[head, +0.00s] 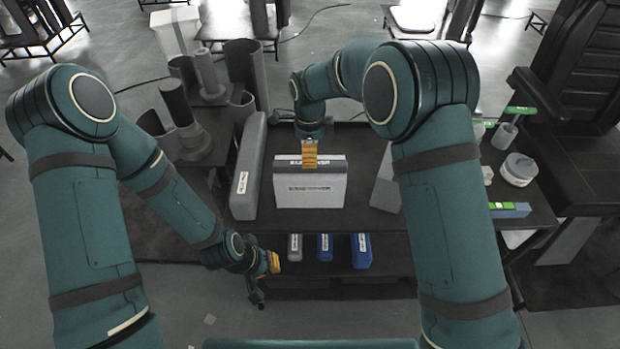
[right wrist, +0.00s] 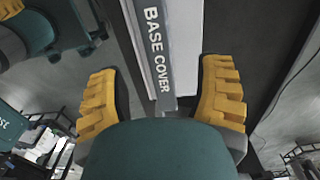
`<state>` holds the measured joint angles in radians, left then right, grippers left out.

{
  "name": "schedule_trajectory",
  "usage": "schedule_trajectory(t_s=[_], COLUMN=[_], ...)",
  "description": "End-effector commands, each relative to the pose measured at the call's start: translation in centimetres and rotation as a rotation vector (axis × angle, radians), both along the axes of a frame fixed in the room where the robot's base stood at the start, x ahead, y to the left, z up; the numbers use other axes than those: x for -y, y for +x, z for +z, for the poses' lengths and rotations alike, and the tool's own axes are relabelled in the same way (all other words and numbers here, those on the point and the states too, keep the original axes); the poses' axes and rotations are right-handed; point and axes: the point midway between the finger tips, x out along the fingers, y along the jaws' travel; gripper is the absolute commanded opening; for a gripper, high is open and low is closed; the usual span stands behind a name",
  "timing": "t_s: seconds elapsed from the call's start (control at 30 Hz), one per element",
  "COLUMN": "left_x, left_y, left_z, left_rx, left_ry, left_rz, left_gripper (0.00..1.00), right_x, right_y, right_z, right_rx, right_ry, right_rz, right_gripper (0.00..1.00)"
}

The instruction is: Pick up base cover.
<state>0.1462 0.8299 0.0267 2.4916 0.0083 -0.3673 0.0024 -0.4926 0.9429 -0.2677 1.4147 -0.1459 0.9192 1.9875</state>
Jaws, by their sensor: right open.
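The base cover (head: 309,191) is a pale, flat box standing upright on the dark table, with a grey top edge and a label on its front. In the right wrist view its top edge (right wrist: 157,45) reads "BASE COVER". My right gripper (head: 309,154) is over the middle of this edge, pointing down. In the right wrist view its yellow fingers (right wrist: 161,72) are apart, one on each side of the edge, with gaps showing. My left gripper (head: 268,265) is low, left of the lower shelf; its finger gap is not clear.
A long grey part (head: 249,168) stands left of the cover. A grey panel (head: 386,182) leans at its right, partly behind my right arm. The lower shelf holds a grey box (head: 295,247) and two blue boxes (head: 325,247). Grey cylinders (head: 242,64) stand behind left.

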Motion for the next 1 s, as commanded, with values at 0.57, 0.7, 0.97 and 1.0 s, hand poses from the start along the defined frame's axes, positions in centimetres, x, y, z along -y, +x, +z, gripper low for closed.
schedule_trajectory(t_s=[0.57,0.7,0.97,1.0], left_x=[0.0,0.0,0.0,0.0], left_y=[0.0,0.0,0.0,0.0], left_z=[0.3,0.3,0.3,0.3], left_rx=[0.0,0.0,0.0,0.0], left_ry=[-0.001,-0.001,-0.001,-0.001], left_rz=[0.0,0.0,0.0,0.0], left_gripper=[0.0,0.0,0.0,0.0], right_x=[0.1,0.1,0.1,0.1], right_y=[-0.1,-0.1,-0.1,-0.1], right_z=[-4.9,-4.8,-4.9,-4.9], right_rx=[0.0,0.0,0.0,0.0], right_ry=[0.0,0.0,0.0,0.0], right_rz=[0.001,0.001,0.001,0.001], right_gripper=[0.67,0.47,0.0,0.0])
